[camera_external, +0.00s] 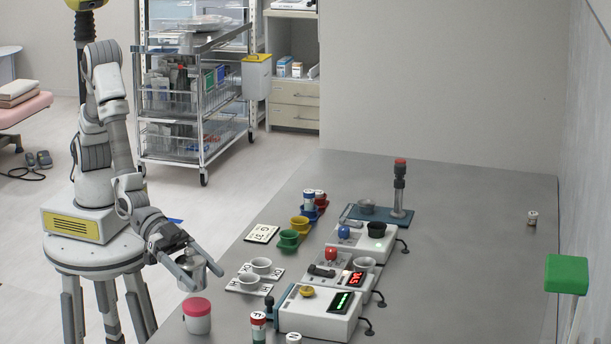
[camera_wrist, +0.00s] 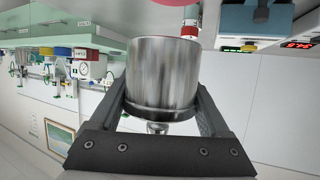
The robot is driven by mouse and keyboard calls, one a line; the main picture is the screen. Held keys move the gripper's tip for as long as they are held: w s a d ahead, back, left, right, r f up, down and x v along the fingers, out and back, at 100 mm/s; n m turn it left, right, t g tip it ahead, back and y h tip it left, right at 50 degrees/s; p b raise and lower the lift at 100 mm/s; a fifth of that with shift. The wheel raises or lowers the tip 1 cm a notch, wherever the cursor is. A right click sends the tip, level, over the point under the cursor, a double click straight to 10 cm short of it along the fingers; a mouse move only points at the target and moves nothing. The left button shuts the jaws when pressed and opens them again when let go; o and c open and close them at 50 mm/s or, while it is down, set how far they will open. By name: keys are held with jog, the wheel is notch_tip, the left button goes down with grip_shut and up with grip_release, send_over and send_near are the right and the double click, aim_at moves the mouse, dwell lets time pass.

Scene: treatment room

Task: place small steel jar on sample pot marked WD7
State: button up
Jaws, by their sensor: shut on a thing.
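My gripper (camera_external: 204,274) is shut on the small steel jar (camera_wrist: 162,75), a shiny cylinder that fills the middle of the wrist view between the two fingers. In the external view the steel jar (camera_external: 193,270) hangs at the gripper, above the table's near left edge. A white pot with a pink-red lid (camera_external: 197,316) stands on the table just below it.
White instrument boxes (camera_external: 318,312) with displays stand right of my gripper. The table's right side is mostly clear, with a green block (camera_external: 567,274) at the edge.

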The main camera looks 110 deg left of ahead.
aim_at(203, 288)
jog(key=shift+w+a+f, duration=0.15)
jog(key=shift+w+f, duration=0.1)
jog(key=shift+f, duration=1.85)
jog(key=shift+f+b, duration=0.15)
jog(key=shift+b, duration=0.3)
jog(key=o, duration=1.4)
jog(key=shift+c, duration=0.2)
